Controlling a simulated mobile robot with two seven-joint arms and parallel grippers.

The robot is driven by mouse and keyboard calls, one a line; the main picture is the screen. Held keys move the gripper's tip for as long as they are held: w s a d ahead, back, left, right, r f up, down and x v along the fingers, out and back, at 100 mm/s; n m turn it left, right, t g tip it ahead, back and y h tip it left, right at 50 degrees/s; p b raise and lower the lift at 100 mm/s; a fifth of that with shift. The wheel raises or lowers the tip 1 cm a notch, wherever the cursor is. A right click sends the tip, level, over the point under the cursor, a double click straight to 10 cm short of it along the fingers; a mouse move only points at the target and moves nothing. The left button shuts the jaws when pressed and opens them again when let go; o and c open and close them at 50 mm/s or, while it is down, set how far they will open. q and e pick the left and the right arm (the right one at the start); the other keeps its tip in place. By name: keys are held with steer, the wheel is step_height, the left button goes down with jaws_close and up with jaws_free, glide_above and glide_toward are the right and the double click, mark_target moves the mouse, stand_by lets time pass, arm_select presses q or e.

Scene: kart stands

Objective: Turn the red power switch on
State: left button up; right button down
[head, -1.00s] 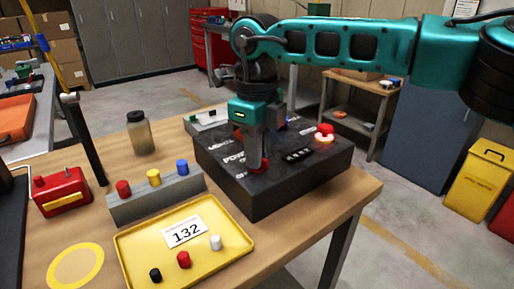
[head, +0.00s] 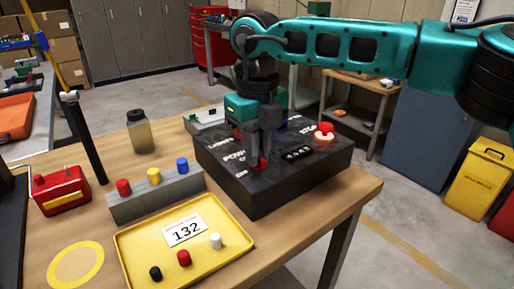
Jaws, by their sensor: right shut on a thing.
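The red power switch (head: 262,164) sits on top of the black control box (head: 270,198), beside the white lettering that starts "POW". Only a little red shows around the fingertips; the rest of the switch is hidden, so I cannot read its position. My right gripper (head: 258,158) points down at the box and is shut on the switch. My left gripper is not in view.
A red push button (head: 324,131) stands on the box's right part. In front are a yellow tray (head: 215,240) with small pegs and a grey block (head: 155,203) with coloured knobs. A jar (head: 140,135) and a red case (head: 60,193) stand left.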

steer(key=c, duration=1.2)
jaws_free()
steer(key=shift+o, duration=0.2)
step_height(320, 180, up, 13)
steer(key=p, duration=0.2)
steer(key=shift+f, duration=0.1)
